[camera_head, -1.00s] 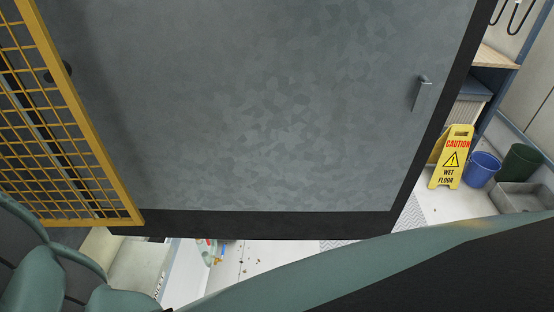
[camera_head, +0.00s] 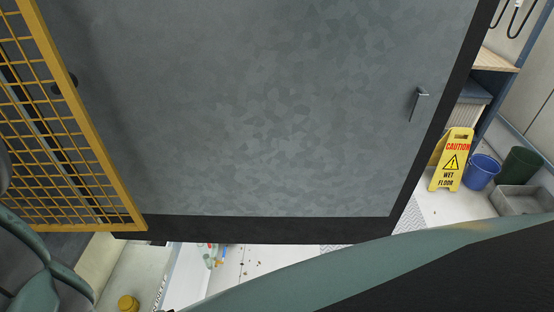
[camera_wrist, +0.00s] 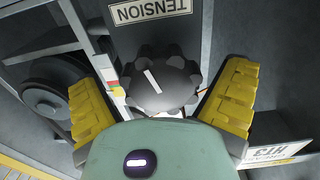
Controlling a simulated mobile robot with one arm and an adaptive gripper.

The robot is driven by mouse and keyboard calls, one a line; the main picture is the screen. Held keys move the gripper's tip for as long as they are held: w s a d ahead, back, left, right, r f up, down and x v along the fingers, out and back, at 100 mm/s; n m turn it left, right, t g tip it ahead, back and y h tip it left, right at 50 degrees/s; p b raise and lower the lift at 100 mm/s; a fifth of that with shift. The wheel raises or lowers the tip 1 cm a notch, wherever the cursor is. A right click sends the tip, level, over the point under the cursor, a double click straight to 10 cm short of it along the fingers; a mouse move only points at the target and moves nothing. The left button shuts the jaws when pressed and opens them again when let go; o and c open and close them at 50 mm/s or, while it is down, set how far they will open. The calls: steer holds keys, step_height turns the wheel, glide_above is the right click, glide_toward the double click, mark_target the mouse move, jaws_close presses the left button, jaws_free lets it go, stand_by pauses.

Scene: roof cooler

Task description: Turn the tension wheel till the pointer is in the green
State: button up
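The tension wheel (camera_wrist: 160,82) is a dark lobed knob with a white line on its face, in the middle of the wrist view. A TENSION label (camera_wrist: 150,10) is above it. A small scale (camera_wrist: 115,92) with green, yellow and red patches shows just left of the wheel; I cannot make out its pointer. My gripper (camera_wrist: 166,105) has its yellow ridged fingers spread on either side of the wheel, with visible gaps. The wheel is not seen in the head view.
A yellow mesh guard (camera_head: 88,130) stands at the left of the head view, beside a large grey panel (camera_head: 250,110) with a handle. A pulley-like wheel (camera_wrist: 52,98) is left of the gripper. A wet floor sign (camera_head: 452,160) and blue bucket (camera_head: 482,171) stand far right.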

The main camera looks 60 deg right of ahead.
steer(key=c, duration=1.2)
steer(key=shift+b, duration=0.3)
steer(key=shift+f+m+b, duration=0.15)
steer(key=shift+m+b, duration=0.6)
steer(key=shift+m, duration=0.35)
steer(key=m+b, duration=0.4)
steer(key=m, duration=0.1)
steer(key=shift+s+a, duration=0.1)
steer(key=m+b, duration=0.3)
steer(key=m, duration=0.1)
steer(key=shift+m, duration=0.4)
steer(key=shift+m+b, duration=1.1)
steer(key=shift+m, duration=0.5)
steer(key=shift+r, duration=0.2)
